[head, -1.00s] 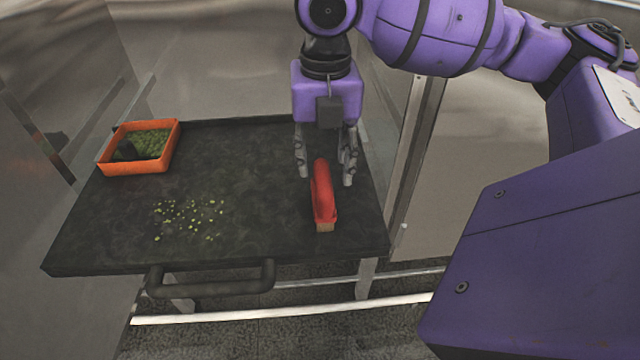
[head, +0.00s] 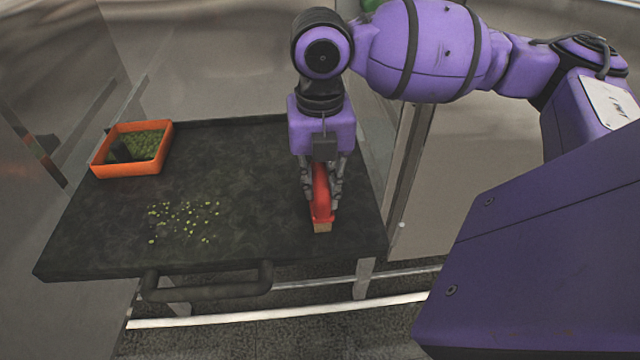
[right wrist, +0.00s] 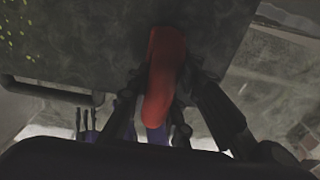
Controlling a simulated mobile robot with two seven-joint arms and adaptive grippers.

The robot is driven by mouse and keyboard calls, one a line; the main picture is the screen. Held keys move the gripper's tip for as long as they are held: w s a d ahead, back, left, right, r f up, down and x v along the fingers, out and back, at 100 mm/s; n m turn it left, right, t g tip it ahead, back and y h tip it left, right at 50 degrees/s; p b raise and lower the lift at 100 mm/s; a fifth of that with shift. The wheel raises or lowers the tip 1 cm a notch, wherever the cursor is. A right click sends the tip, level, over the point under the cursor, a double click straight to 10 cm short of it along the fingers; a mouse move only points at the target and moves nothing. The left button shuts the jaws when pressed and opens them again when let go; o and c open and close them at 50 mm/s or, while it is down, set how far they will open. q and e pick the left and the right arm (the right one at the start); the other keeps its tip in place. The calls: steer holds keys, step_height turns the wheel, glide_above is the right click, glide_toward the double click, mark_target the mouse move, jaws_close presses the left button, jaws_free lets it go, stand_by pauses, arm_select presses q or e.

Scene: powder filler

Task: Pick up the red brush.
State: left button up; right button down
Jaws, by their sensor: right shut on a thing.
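The red brush (head: 321,196) is at the right side of the dark tabletop (head: 245,235), its pale bristle end toward the front edge. My right gripper (head: 321,200) comes down from above, with a finger on each side of the brush, shut on it. The right wrist view also shows the red brush (right wrist: 163,80) between the dark fingers of my right gripper (right wrist: 160,100). The brush appears to be at the table surface; I cannot tell whether it touches. My left gripper does not show in the head view.
An orange tray (head: 100,170) with green bits and a dark object stands at the table's back left. Loose green bits (head: 183,220) lie scattered left of centre. A dark handle bar (head: 210,290) runs along the front edge. Walls stand close on the left, back and right.

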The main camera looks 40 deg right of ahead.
mark_target(319, 172)
steer(key=shift+r, duration=0.2)
steer(key=shift+r, duration=0.25)
step_height(319, 172, up, 2)
steer(key=shift+w+r, duration=0.1)
steer(key=shift+r, duration=0.05)
steer(key=s+r, duration=0.1)
steer(key=s+a+r+p, duration=0.1)
steer(key=r, duration=0.1)
steer(key=s+a+r, duration=0.1)
steer(key=r, duration=0.1)
steer(key=shift+s+r+p, duration=0.25)
steer(key=shift+s+p, duration=0.1)
steer(key=shift+s, duration=0.05)
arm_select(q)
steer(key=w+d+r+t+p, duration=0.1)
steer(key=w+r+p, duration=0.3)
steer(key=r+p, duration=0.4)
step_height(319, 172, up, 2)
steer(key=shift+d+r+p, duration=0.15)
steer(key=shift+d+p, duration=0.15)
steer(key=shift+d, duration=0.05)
arm_select(e)
steer(key=s+a+r, duration=0.4)
steer(key=s, duration=0.4)
steer(key=shift+s+a+r, duration=0.25)
steer(key=shift+s, duration=0.15)
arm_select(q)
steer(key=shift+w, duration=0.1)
arm_select(e)
steer(key=shift+f, duration=0.1)
